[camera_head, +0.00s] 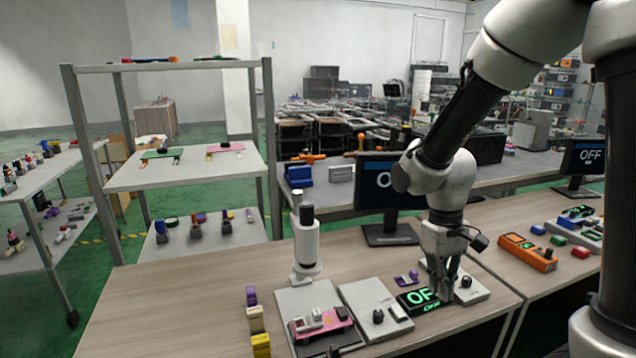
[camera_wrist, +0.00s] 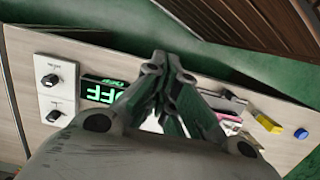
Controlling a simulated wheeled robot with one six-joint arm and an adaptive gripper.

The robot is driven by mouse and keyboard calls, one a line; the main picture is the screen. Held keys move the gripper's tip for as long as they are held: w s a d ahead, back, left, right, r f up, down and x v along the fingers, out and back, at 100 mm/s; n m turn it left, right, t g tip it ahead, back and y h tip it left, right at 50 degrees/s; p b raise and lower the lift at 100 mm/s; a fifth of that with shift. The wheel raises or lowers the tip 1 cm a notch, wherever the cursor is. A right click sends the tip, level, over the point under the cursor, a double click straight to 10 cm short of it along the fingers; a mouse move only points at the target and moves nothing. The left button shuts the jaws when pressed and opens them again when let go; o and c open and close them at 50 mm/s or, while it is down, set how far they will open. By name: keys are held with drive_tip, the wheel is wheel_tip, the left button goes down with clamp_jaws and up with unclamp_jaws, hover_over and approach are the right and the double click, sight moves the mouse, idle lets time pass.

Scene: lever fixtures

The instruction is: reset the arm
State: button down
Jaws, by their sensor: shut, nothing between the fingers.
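My gripper (camera_head: 446,294) points down close over the right part of the wooden table, beside a black box with a green "OFF" display (camera_head: 420,299). Its fingers are together with nothing seen between them. In the wrist view my gripper (camera_wrist: 162,62) fills the middle, and the display box (camera_wrist: 102,91) shows just left of the fingers. I cannot tell whether the fingertips touch the box. My arm comes down from the upper right, bent at the elbow.
Near the gripper are a white knob panel (camera_head: 467,288), another panel (camera_head: 375,312), a purple part (camera_head: 406,278) and a pink fixture (camera_head: 321,324). A monitor (camera_head: 380,187) stands close behind my wrist. A white post (camera_head: 306,245) stands left. Bare tabletop (camera_head: 170,305) lies far left.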

drive_tip(key=s+d+r+m+t, duration=0.1)
drive_tip(key=s+d+r+t, duration=0.2)
drive_tip(key=r, duration=0.6)
drive_tip(key=s+d+r+m+t, duration=0.2)
drive_tip(key=s+d+r+t, duration=0.1)
drive_tip(key=s+d+r, duration=0.4)
drive_tip(key=shift+s+r+m+y, duration=0.3)
drive_tip(key=shift+s+r, duration=0.35)
drive_tip(key=shift+r, duration=0.25)
drive_tip(key=shift+d, duration=0.1)
